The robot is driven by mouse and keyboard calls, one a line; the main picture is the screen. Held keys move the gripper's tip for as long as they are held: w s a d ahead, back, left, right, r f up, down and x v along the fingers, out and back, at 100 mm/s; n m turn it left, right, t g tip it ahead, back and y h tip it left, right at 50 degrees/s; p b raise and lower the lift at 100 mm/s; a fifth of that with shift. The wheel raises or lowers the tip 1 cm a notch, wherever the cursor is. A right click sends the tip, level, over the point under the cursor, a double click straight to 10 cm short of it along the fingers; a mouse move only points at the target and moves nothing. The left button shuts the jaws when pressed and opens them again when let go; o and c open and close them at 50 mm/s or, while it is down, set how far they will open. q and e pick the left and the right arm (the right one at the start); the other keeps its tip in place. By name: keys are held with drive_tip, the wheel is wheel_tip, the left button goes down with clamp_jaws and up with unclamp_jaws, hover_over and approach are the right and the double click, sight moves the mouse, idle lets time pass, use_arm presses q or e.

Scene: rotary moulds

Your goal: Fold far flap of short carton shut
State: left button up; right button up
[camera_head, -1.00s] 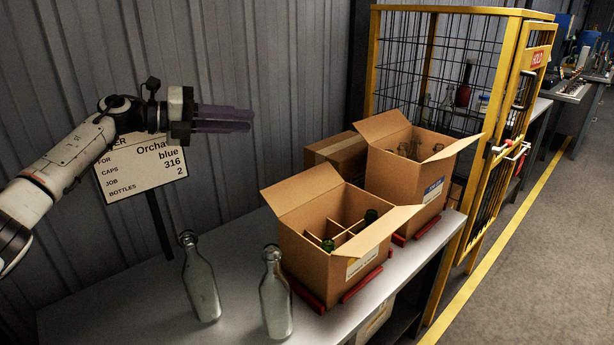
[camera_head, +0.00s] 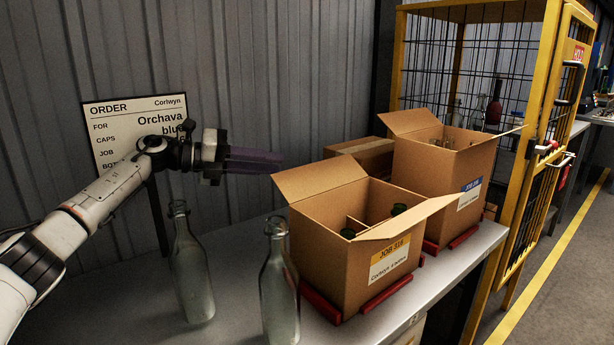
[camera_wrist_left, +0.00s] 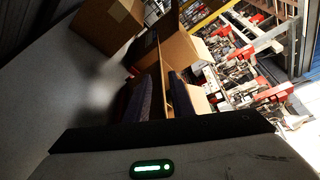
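The short carton (camera_head: 325,255), labelled JOB 316, stands open on the bench with green bottle tops and dividers inside. Its far flap (camera_head: 318,178) stands up, leaning outward to the left; its near flap (camera_head: 405,218) sticks out to the right. My left gripper (camera_head: 278,161) is just left of and above the far flap's left corner. Its dark fingers point right, and I cannot tell whether they touch the flap. In the left wrist view the fingers (camera_wrist_left: 164,97) are apart, with cardboard showing beyond the gap. My right gripper is not in view.
Two clear bottles, one left (camera_head: 192,270) and one nearer (camera_head: 279,290), stand in front of the short carton. A taller open carton (camera_head: 430,180) and a closed box (camera_head: 368,155) stand behind. An order board (camera_head: 115,125) is behind my left arm. A yellow cage (camera_head: 480,75) is at right.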

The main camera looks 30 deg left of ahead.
sight(307, 166)
use_arm(q)
drive_tip(key=x, duration=0.9)
drive_tip(key=shift+w+d+f, duration=0.1)
drive_tip(key=shift+w+d, duration=0.05)
drive_tip(key=shift+w, duration=0.05)
clamp_jaws()
